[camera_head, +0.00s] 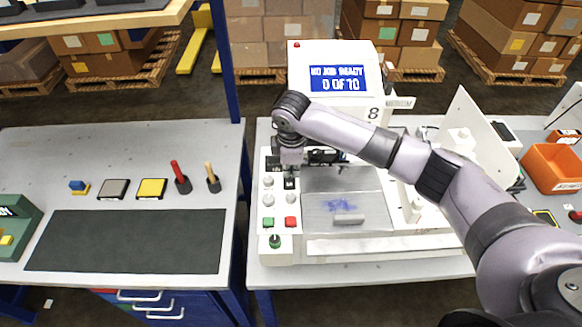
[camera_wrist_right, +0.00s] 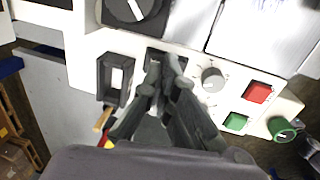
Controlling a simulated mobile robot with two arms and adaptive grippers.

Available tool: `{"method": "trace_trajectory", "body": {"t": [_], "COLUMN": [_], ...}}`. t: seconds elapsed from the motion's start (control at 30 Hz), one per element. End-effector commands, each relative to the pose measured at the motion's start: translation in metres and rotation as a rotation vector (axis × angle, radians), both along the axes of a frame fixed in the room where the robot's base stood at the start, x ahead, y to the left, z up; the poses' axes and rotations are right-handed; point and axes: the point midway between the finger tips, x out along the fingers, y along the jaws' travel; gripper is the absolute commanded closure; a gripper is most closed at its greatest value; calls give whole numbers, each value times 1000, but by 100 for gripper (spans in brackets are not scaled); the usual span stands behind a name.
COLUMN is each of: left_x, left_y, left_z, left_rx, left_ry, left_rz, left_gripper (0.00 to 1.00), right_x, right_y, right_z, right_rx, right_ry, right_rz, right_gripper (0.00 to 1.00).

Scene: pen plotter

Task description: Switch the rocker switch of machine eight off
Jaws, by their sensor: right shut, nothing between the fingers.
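Machine eight (camera_head: 310,247) is a white plotter on the right-hand bench, marked "8", with a blue screen (camera_head: 338,79) reading "NO JOB READY 0 OF 10". A black switch-like part (camera_head: 289,184) is on its left control panel, right below my right gripper (camera_head: 290,172). In the wrist view my right gripper (camera_wrist_right: 165,64) is shut and empty, its fingertips over a dark fitting on the panel that they largely cover. A black framed part with a pale centre (camera_wrist_right: 115,78) lies beside them. I cannot tell the rocker's position or whether the fingertips touch it. My left gripper is out of view.
Grey knobs (camera_wrist_right: 212,80), a red button (camera_wrist_right: 258,92), a green button (camera_wrist_right: 235,122) and a green knob (camera_wrist_right: 282,128) crowd the panel. A grey block (camera_head: 348,219) lies on the plotter bed. The left bench (camera_head: 60,160) holds pads and pen cups. An orange bin (camera_head: 553,167) stands right.

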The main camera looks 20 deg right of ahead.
Motion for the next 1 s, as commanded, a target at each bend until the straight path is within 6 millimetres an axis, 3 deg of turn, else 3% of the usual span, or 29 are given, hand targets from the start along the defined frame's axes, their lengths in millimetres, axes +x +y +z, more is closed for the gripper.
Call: {"method": "trace_trajectory", "body": {"t": [0.23, 0.57, 0.73, 1.0], "left_x": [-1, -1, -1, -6], "left_y": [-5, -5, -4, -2], "left_z": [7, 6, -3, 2], "left_rx": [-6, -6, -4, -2], "left_ry": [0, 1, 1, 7], "left_rz": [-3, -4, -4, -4], "left_gripper": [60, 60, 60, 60], "right_x": [2, 3, 15, 12], "right_y": [0, 0, -1, -1], "right_z": [-15, -16, -20, -17], "right_rx": [0, 0, 1, 0], "right_ry": [-1, 0, 15, 15], "right_rz": [1, 1, -5, -2], "right_gripper": [100, 100, 100, 100]}}
